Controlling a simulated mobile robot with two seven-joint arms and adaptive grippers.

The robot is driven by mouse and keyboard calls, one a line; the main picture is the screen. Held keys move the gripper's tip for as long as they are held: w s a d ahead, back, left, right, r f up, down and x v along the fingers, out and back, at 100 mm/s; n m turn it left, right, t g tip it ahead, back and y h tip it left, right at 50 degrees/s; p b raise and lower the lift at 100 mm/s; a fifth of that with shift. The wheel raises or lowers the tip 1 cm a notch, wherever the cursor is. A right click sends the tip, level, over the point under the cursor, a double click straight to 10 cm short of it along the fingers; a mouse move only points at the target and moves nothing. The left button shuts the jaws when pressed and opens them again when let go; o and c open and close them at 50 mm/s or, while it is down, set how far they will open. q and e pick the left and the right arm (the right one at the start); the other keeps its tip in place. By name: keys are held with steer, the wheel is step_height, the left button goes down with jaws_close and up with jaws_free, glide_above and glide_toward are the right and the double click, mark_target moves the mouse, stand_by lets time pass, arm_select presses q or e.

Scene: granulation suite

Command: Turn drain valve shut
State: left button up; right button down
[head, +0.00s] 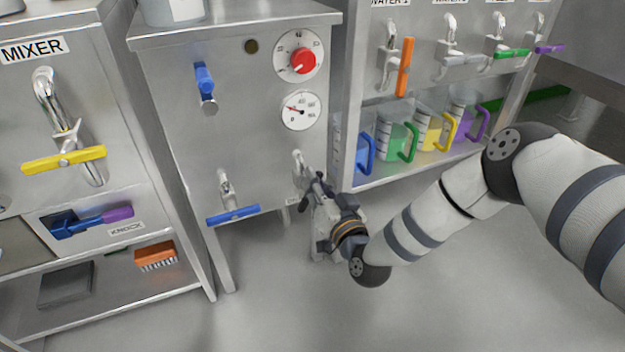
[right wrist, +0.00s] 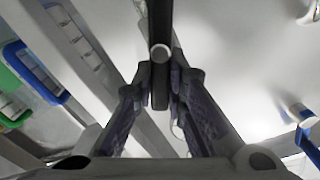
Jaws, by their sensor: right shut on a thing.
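The steel cabinet (head: 240,130) has a small valve (head: 298,160) low on its right front, above the right leg. My right gripper (head: 314,186) is at this valve and mostly covers its handle. In the right wrist view, the fingers (right wrist: 160,88) are closed from both sides on a dark handle (right wrist: 160,28) with a round pale metal piece at its middle. No drain label shows. A second low valve, with a blue handle (head: 232,215) lying nearly level, is to the left and apart from the gripper. My left gripper is out of view.
Above are a red knob (head: 303,62), a gauge (head: 301,110) and a blue-handled tap (head: 205,82). A mixer tap with a yellow handle (head: 64,160) is at left. Coloured jugs, including a green one (head: 397,142), stand on the right shelf. The floor (head: 420,300) in front is clear.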

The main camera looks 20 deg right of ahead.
steer(key=m, duration=0.2)
steer(key=f+m, duration=0.1)
steer(key=shift+d+m, duration=0.35)
steer(key=shift+m, duration=0.05)
steer(key=shift+d+f+m+b, duration=0.1)
steer(key=shift+f+m+b, duration=0.25)
steer(key=shift+m, duration=1.1)
steer(key=shift+d+f+m+b, duration=0.1)
steer(key=shift+f+m+b, duration=0.2)
steer(key=shift+m, duration=1.2)
steer(key=shift+d+f+m+b, duration=0.1)
steer(key=shift+f+m+b, duration=0.25)
steer(key=shift+m, duration=1.1)
steer(key=shift+s, duration=0.1)
steer(key=c, duration=1.7)
jaws_free()
steer(key=shift+o, duration=0.5)
steer(key=shift+r, duration=0.15)
